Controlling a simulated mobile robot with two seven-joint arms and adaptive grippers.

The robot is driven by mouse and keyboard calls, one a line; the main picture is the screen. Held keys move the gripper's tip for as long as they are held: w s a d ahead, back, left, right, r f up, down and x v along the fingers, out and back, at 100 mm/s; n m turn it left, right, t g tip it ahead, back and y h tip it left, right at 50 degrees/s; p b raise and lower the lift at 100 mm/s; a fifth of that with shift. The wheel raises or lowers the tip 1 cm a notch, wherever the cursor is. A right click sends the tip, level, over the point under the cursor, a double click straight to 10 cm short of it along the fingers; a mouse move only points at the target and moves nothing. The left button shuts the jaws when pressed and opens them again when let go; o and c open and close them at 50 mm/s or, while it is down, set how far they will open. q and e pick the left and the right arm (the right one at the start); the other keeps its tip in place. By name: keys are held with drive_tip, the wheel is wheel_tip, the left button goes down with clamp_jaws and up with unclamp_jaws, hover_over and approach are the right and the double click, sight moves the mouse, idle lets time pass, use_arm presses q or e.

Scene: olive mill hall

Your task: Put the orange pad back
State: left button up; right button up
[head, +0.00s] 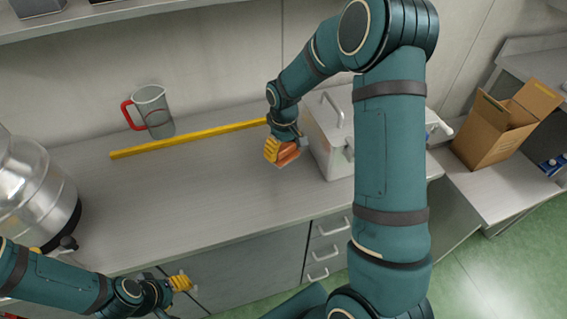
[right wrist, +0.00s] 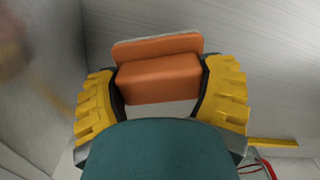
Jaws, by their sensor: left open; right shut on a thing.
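The orange pad (right wrist: 158,78) is a block with a wider flange along one side, and it sits between the yellow fingers of my right gripper (right wrist: 160,92) in the right wrist view. In the head view my right gripper (head: 279,152) is shut on the orange pad (head: 288,155), over the counter just left of a white lidded box. My left gripper (head: 183,284) is open and empty, low at the front of the counter, before the cabinet fronts. Whether the pad touches the counter is unclear.
The white box (head: 318,146) with a handled lid stands partly behind my right arm. A yellow bar (head: 185,140) lies along the counter (head: 200,185). A jug (head: 152,112) with a red handle stands behind it. A steel vessel (head: 30,185) is at left, a cardboard box (head: 500,125) at right. The middle counter is clear.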

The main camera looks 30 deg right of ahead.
sight(284, 169)
drive_tip(key=shift+f, duration=2.9)
drive_tip(key=shift+b, duration=0.3)
drive_tip(key=shift+f, duration=0.2)
drive_tip(key=o, duration=1.1)
drive_tip(key=shift+o, duration=0.2)
drive_tip(key=shift+r, duration=0.2)
